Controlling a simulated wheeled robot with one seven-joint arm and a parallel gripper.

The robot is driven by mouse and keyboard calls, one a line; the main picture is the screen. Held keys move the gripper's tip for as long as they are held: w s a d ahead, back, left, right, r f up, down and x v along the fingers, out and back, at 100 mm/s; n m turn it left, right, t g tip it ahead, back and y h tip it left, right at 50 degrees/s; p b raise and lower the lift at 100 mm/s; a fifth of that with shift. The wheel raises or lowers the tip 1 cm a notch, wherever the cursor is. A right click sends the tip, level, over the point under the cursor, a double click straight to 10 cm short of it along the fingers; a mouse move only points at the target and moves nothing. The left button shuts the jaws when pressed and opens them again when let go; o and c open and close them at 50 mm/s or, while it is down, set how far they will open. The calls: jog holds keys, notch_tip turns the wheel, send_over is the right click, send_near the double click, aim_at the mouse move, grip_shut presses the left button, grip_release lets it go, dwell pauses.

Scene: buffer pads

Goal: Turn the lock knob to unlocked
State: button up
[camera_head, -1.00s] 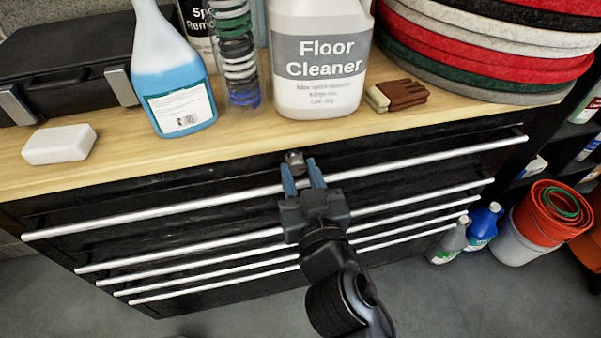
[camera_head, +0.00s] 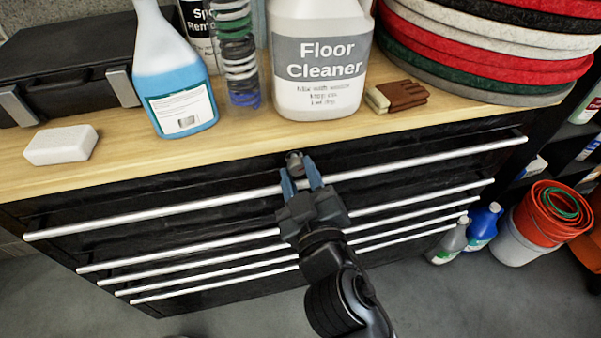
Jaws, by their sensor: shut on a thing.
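The lock knob (camera_head: 294,159) is a small grey metal piece at the top middle of the black drawer cabinet (camera_head: 200,185), just under the wooden top. My gripper (camera_head: 299,172) reaches up to it from below, with its two blue fingers on either side of the knob's lower part. The fingers are shut on the knob. The fingertips hide part of it, and its lock marking is too small to read.
Long silver drawer handles (camera_head: 150,212) run across the cabinet front, the top one passing behind my fingers. On the wooden top (camera_head: 235,142) stand a Floor Cleaner jug (camera_head: 319,60), a blue spray bottle (camera_head: 175,85), a white block (camera_head: 60,145), brown gloves (camera_head: 397,96) and stacked pads (camera_head: 480,50).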

jog(key=n+p, duration=0.1)
jog(key=n, duration=0.5)
jog(key=n+p, duration=0.1)
jog(key=n, duration=0.2)
jog(key=n+p, duration=0.1)
jog(key=n, duration=0.2)
jog(key=shift+a+f+n, duration=0.1)
jog(key=shift+f+n, duration=0.1)
jog(key=shift+n, duration=0.1)
dwell(0.4)
jog(key=o, duration=1)
